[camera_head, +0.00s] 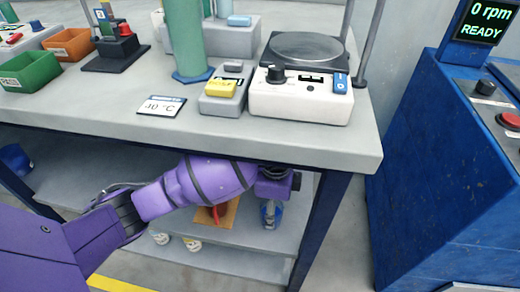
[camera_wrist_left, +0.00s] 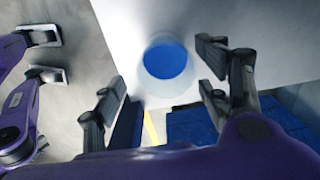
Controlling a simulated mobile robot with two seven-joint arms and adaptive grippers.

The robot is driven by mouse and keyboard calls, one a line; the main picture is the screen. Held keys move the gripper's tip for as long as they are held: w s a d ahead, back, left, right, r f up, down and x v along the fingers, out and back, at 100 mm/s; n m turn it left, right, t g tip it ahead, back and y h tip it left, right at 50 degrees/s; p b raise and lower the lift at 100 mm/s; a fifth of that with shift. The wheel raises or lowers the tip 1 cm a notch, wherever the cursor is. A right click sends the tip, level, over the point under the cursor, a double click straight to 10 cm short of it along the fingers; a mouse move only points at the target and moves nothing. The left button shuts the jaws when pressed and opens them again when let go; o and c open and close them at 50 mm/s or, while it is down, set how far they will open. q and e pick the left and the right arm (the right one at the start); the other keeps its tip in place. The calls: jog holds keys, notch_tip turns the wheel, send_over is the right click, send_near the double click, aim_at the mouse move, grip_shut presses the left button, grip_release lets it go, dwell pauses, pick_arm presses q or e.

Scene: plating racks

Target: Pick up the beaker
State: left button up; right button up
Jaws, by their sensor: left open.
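The beaker (camera_head: 270,216) holds blue liquid and stands upright on the lower shelf under the bench. It shows as a round glass rim with blue inside in the left wrist view (camera_wrist_left: 166,62). My left gripper (camera_wrist_left: 165,82) is open, with its fingers apart on either side of the beaker in that view. In the head view my purple left arm reaches under the bench top, and its wrist is just above the beaker. The gripper's fingers are hard to make out there. I cannot tell whether a finger touches the glass.
The bench top (camera_head: 330,143) overhangs my left arm closely. An orange board with a red item (camera_head: 218,213) lies left of the beaker on the shelf, with white pots (camera_head: 190,243) lower down. A table leg (camera_head: 318,225) stands to the right, then a blue cabinet (camera_head: 440,190).

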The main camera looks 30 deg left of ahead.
pick_arm(q)
jog(key=f, duration=0.1)
jog(key=f+b, duration=0.1)
jog(key=f, duration=0.1)
jog(key=f+b, duration=0.1)
jog(key=f, duration=0.1)
jog(key=shift+w+a+f, duration=0.1)
jog(key=shift+w+a, duration=0.05)
jog(key=shift+w, duration=0.1)
jog(key=shift+c, duration=0.6)
jog(key=c, duration=1.2)
